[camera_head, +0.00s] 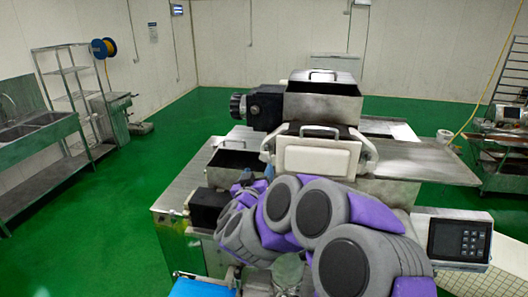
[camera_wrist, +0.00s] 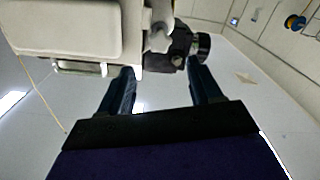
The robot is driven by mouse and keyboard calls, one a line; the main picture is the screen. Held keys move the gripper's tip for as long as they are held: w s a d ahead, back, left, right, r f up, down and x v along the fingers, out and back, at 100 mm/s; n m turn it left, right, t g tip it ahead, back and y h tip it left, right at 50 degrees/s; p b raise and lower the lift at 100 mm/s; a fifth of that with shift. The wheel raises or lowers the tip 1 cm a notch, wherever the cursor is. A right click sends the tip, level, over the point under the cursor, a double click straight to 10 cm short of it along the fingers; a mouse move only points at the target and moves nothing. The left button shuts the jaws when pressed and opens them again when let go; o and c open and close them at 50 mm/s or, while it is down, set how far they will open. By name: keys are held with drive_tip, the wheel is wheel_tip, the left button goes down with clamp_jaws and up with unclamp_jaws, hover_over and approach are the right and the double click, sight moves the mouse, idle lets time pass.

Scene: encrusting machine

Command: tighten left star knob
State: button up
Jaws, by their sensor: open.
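The encrusting machine's white front cover (camera_head: 318,155) has a handle on top and pale fittings at both sides. The left star knob (camera_wrist: 158,38) looks like a pale lobed knob beside the cover (camera_wrist: 65,28) in the wrist view, which appears upside down. In the head view the left fitting (camera_head: 268,148) is small, and its lobes cannot be made out. My gripper (camera_wrist: 160,66) is open, with its two dark fingers apart and nothing between them. In the picture the knob lies just above the gap between the fingertips; I see no contact. My arm hides most of the gripper in the head view.
A black motor box (camera_head: 266,107) with a ribbed dial (camera_head: 238,105) sticks out left of the hopper (camera_head: 322,105). A steel table (camera_head: 425,160) extends right. A control panel (camera_head: 460,238) stands at lower right. Green floor (camera_head: 110,215) is open at left.

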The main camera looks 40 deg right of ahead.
sight(264, 157)
drive_tip(key=p+x, duration=0.1)
drive_tip(key=x, duration=0.8)
drive_tip(key=shift+w+d+f, duration=0.1)
drive_tip(key=shift+w+d, duration=0.15)
drive_tip(key=shift+c, duration=0.5)
drive_tip(key=c, duration=0.9)
drive_tip(key=shift+c, duration=0.2)
